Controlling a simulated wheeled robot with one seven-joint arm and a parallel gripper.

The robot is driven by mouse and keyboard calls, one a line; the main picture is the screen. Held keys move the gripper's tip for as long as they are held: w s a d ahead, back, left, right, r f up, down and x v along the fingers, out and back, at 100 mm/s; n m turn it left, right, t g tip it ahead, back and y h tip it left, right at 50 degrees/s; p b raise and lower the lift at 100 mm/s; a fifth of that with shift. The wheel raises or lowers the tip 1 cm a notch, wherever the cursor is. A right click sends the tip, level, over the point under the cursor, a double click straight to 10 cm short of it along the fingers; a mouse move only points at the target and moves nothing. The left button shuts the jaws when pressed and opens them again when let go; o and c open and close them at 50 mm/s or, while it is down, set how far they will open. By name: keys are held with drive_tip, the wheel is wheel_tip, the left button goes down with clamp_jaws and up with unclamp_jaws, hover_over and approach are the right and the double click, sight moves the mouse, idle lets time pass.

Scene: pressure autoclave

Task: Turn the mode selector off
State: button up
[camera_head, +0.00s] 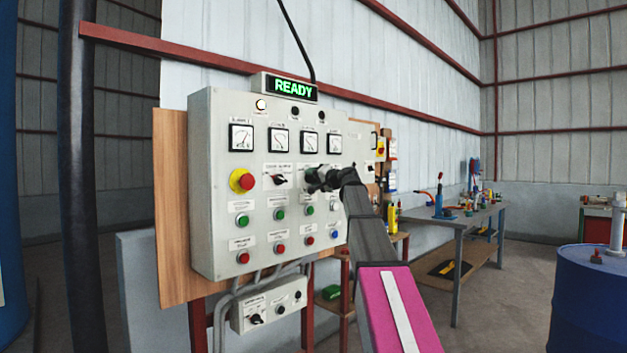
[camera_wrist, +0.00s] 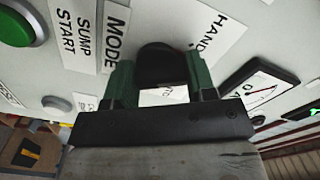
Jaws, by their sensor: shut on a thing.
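The mode selector is a black knob (camera_wrist: 158,62) on the grey control panel (camera_head: 225,120). In the wrist view it sits between a MODE label and a HAND label, with another partly covered label below it. My gripper (camera_wrist: 162,76) has its green fingers on both sides of the knob and is shut on it. In the head view my gripper (camera_head: 318,180) is against the panel front and hides most of the selector. I cannot tell the knob's exact pointer position.
A similar black selector (camera_head: 279,180) and a red emergency button on yellow (camera_head: 242,180) are to the left. Green buttons (camera_head: 279,213) and red buttons (camera_head: 279,248) lie below, gauges (camera_head: 307,140) above. A lit READY display (camera_head: 293,88) tops the panel.

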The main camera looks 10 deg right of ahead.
drive_tip(key=m, duration=0.6)
drive_tip(key=shift+r, duration=0.15)
drive_tip(key=shift+w, duration=0.1)
idle(0.3)
drive_tip(key=o, duration=0.9)
drive_tip(key=shift+d, duration=0.1)
drive_tip(key=v, duration=1)
drive_tip(key=shift+s+d, duration=0.15)
drive_tip(key=shift+s, duration=0.2)
